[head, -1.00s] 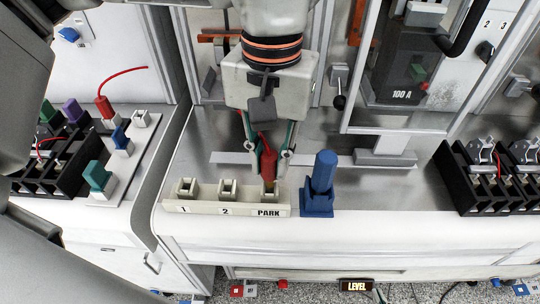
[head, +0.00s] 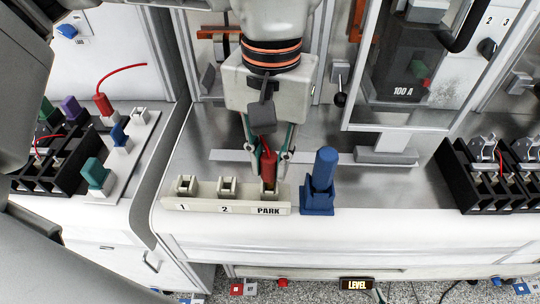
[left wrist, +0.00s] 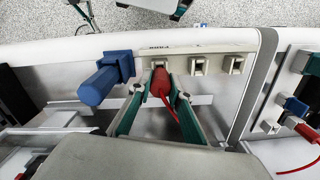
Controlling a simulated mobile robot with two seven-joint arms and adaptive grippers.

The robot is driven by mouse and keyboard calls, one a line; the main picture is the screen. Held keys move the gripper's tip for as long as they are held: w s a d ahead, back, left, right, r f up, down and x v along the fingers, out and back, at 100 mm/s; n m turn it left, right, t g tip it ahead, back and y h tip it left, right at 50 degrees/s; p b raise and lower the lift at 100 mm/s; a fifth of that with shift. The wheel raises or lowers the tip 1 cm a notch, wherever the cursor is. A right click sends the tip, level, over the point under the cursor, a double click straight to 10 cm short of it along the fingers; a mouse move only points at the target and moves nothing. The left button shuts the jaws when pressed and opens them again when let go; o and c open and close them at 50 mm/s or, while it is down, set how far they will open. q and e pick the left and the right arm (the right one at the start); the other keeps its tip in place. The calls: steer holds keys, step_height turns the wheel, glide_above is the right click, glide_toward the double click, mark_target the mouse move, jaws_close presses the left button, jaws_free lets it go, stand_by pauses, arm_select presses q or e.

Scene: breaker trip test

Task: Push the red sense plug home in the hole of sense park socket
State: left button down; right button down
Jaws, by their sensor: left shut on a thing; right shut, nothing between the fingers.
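The red sense plug (head: 269,170) stands upright at the PARK socket (head: 269,190), the right-hand socket of a cream strip. Its lower end meets the socket's top; how deep it sits is hidden. My left gripper (head: 268,168) comes down from above, shut on the plug, with a finger at either side. In the left wrist view the red plug (left wrist: 161,82) is between the green-edged fingers (left wrist: 160,90), its red lead trailing towards the camera. The PARK socket also shows there (left wrist: 159,63). I cannot make out my right gripper.
Empty sockets 1 (head: 187,186) and 2 (head: 228,187) lie left of PARK. A blue plug in a blue holder (head: 319,190) stands close on the right. A black terminal block (head: 478,185) is further right. Bare metal worktop (head: 400,185) lies between them.

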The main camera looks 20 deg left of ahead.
arm_select(q)
steer(key=shift+f, duration=0.25)
steer(key=c, duration=1.8)
jaws_free()
step_height(320, 180, up, 12)
steer(key=shift+w, duration=0.15)
